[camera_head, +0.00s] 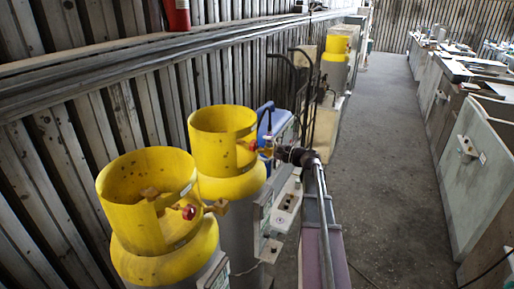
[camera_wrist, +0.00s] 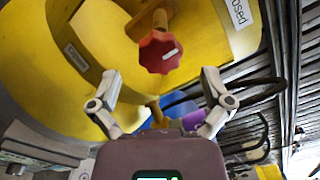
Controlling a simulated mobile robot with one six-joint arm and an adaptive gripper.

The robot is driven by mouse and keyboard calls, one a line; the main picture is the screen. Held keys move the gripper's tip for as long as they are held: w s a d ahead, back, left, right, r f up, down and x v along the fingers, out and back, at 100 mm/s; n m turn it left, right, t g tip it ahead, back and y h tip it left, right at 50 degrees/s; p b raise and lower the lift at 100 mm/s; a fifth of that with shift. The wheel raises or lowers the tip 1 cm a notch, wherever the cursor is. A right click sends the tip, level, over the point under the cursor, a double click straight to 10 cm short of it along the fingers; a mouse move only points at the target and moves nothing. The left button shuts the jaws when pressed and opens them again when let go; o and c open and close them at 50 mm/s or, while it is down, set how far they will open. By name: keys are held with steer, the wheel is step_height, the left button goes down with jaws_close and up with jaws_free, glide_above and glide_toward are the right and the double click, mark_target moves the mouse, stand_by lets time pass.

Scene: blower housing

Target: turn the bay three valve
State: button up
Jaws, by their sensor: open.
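Two grey cylinders with yellow collars stand at the left in the head view, a near one (camera_head: 150,170) and a farther one (camera_head: 222,125). Each has a red valve knob, the near knob (camera_head: 188,212) and the far knob (camera_head: 253,145). No bay number is readable. My gripper (camera_head: 268,154) is beside the far cylinder's knob. In the wrist view my gripper (camera_wrist: 160,76) is open and empty. A red lobed knob (camera_wrist: 159,53) with a white mark stands ahead, centred between the spread fingers. I see no contact. A label ending in "osed" (camera_wrist: 239,12) is on the yellow collar.
A corrugated wall (camera_head: 60,130) with a long rail runs along the left. A blue container (camera_head: 275,125) and a dark hand-truck frame (camera_head: 307,95) stand behind the far cylinder. The grey aisle floor (camera_head: 385,190) is clear; workbenches (camera_head: 480,170) line the right.

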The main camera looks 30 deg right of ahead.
steer(key=v, duration=0.8)
steer(key=shift+s+d, duration=0.2)
steer(key=shift+s, duration=0.1)
steer(key=shift+s, duration=0.1)
